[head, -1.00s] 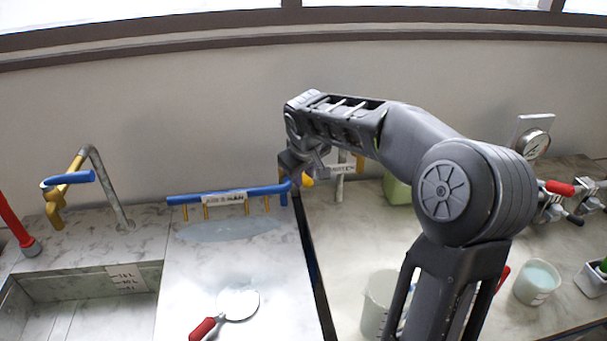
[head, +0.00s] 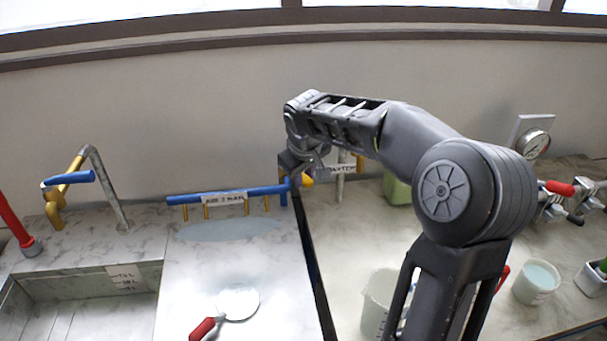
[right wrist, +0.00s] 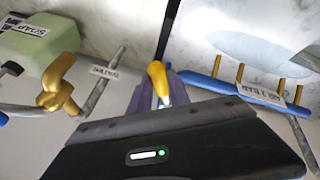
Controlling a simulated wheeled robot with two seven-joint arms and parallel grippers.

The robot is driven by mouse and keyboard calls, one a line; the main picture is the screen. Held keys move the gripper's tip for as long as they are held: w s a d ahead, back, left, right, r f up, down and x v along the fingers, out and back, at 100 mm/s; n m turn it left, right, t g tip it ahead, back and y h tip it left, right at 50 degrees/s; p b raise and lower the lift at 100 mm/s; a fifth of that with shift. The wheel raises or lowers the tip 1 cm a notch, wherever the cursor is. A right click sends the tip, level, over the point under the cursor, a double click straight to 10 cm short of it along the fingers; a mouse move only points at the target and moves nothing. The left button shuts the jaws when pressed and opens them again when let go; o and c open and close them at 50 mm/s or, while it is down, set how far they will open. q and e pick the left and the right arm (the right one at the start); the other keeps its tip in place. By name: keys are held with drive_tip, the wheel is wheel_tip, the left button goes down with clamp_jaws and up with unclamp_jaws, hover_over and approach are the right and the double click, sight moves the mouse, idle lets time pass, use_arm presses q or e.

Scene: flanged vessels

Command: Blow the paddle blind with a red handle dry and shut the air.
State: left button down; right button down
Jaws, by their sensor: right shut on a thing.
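The paddle blind (head: 238,302) is a pale round disc with a red handle (head: 203,328). It lies flat on the marble counter in the head view, in front of the blue air pipe (head: 235,195) with its row of brass nozzles. My right gripper (head: 298,178) is at the pipe's right end, shut on a yellow lever (head: 308,178). The right wrist view shows the lever (right wrist: 157,76) between the fingers (right wrist: 160,95), and the pipe (right wrist: 222,86) with its label beside them. Whether air is flowing, and whether the disc is wet, I cannot tell. My left gripper is out of view.
A pale blue patch (head: 230,228) lies on the counter under the nozzles. A sink (head: 75,315) and a blue-handled tap (head: 68,178) are at the left.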

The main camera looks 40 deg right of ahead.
drive_tip(key=shift+w+a+f+m+b, duration=0.2)
drive_tip(key=shift+a+m+b, duration=0.2)
drive_tip(key=shift+b, duration=0.4)
drive_tip(key=shift+a+r+m+h, duration=0.2)
drive_tip(key=shift+r+m+h, duration=0.1)
drive_tip(key=shift+m, duration=0.1)
drive_tip(key=c, duration=1.2)
unclamp_jaws()
drive_tip(key=shift+s+b, duration=0.1)
drive_tip(key=shift+b, duration=0.2)
drive_tip(key=b+v, duration=0.1)
drive_tip(key=v, duration=0.6)
drive_tip(key=shift+r, duration=0.35)
